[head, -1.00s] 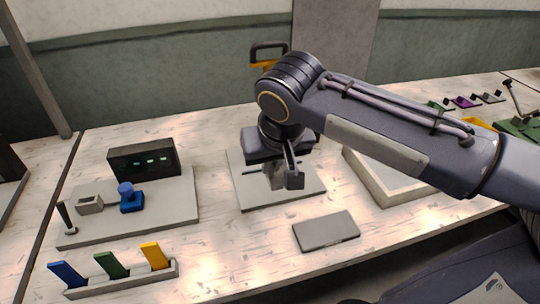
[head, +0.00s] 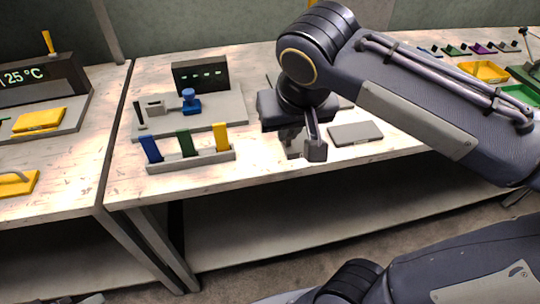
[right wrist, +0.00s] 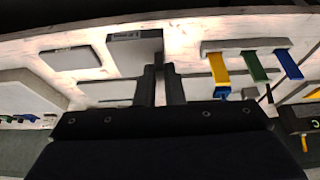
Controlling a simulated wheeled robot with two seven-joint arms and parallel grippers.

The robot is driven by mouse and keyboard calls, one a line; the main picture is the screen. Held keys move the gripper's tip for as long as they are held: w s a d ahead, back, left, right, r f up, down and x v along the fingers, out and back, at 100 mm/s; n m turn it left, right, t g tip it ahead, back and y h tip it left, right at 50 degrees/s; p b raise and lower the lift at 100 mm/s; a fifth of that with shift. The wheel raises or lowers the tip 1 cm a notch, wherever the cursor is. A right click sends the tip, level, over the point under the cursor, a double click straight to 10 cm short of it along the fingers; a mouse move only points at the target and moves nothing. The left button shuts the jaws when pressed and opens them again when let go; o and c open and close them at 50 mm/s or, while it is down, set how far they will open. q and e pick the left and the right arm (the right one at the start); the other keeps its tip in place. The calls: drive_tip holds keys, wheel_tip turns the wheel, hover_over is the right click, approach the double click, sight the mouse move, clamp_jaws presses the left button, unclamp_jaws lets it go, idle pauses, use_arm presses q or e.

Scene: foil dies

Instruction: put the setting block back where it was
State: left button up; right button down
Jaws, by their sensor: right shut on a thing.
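My right gripper (head: 304,150) points down over the front part of the table, between the rack of coloured tabs and the flat grey plate. It is shut on a grey block, the setting block (head: 293,144), mostly hidden by the fingers and wrist in the head view. In the right wrist view the block (right wrist: 135,52) shows as a pale grey piece with a small dark marking, at the tips of the fingers (right wrist: 161,72). Whether it touches the table I cannot tell. My left gripper is not in view.
The rack (head: 192,162) holds blue, green and yellow tabs, left of the gripper. Behind it a grey board (head: 225,118) carries a blue knobbed piece (head: 189,100) and a dark display (head: 200,75). The flat grey plate (head: 356,133) lies right of the gripper. Bare table lies in front.

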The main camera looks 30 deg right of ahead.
drive_tip(key=w+d+f, duration=0.1)
drive_tip(key=w+f, duration=0.2)
drive_tip(key=w, duration=0.1)
drive_tip(key=w+d+f, duration=0.1)
drive_tip(key=w+f, duration=0.2)
drive_tip(key=w, duration=0.1)
drive_tip(key=w+d+f, duration=0.2)
drive_tip(key=w+f, duration=0.1)
drive_tip(key=w, duration=0.1)
drive_tip(key=shift+w, duration=0.15)
drive_tip(key=shift+w+f, duration=0.2)
drive_tip(key=shift+f, duration=0.05)
drive_tip(key=shift+w+f+b, duration=0.2)
drive_tip(key=shift+f+b, duration=0.2)
drive_tip(key=shift+f, duration=1.3)
drive_tip(key=shift+f, duration=0.25)
drive_tip(key=c, duration=1.5)
unclamp_jaws()
drive_tip(key=shift+c, duration=0.2)
drive_tip(key=shift+r, duration=0.1)
